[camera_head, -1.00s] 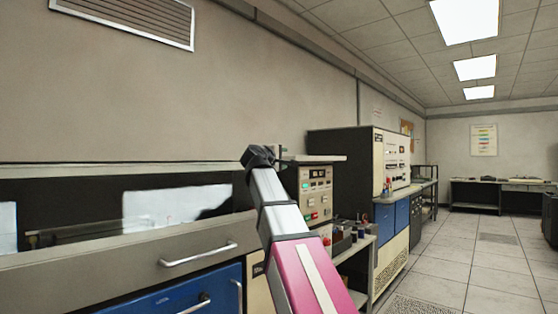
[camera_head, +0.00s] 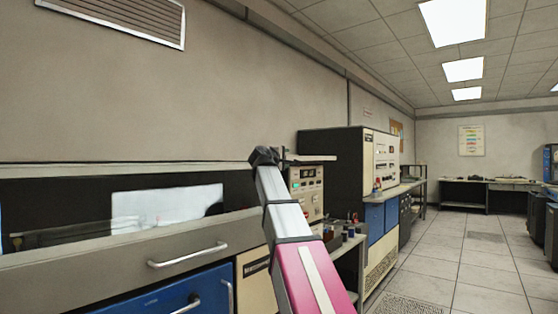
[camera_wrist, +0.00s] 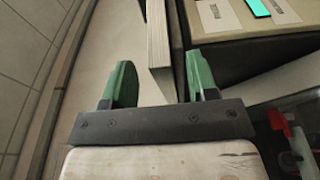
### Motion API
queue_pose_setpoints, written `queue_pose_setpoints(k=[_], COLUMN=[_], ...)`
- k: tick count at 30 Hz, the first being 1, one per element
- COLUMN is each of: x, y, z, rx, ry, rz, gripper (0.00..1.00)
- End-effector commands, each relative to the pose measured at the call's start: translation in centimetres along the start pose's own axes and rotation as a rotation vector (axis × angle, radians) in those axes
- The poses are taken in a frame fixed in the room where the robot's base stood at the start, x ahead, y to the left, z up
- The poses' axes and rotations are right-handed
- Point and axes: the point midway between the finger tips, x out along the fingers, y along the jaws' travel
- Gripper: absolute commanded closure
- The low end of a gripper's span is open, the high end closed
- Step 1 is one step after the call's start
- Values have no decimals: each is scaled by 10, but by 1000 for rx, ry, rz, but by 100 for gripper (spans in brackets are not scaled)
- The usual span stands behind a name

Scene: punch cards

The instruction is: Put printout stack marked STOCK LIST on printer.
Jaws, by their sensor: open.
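No label reading STOCK LIST is legible in either view, and I cannot pick out the printout stack for certain. In the wrist view my gripper (camera_wrist: 159,60) is open, with two green fingers apart. The edge of a pale, upright-looking slab (camera_wrist: 158,40) shows between and beyond the fingers; I cannot tell what it is or whether it touches them. In the head view my arm reaches up to the black joint, and the fingers are not visible there. I cannot tell for sure which machine is the printer.
A long machine (camera_head: 120,248) with a dark window and a blue front stands at left. A cream control unit (camera_head: 306,190) with a green display is beside my arm; its panel fills the wrist view's upper right. A tall cabinet (camera_head: 335,160) stands behind. The floor (camera_head: 470,265) at right is clear.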

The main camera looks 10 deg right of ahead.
Motion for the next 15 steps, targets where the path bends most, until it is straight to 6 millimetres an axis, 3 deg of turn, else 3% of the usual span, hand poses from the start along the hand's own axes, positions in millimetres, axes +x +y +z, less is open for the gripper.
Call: queue_pose_setpoints(k=[6,15], x=[13,13], y=[0,0], z=[0,0], rx=[0,0], ry=[1,1], rz=[0,0], gripper=[47,47])
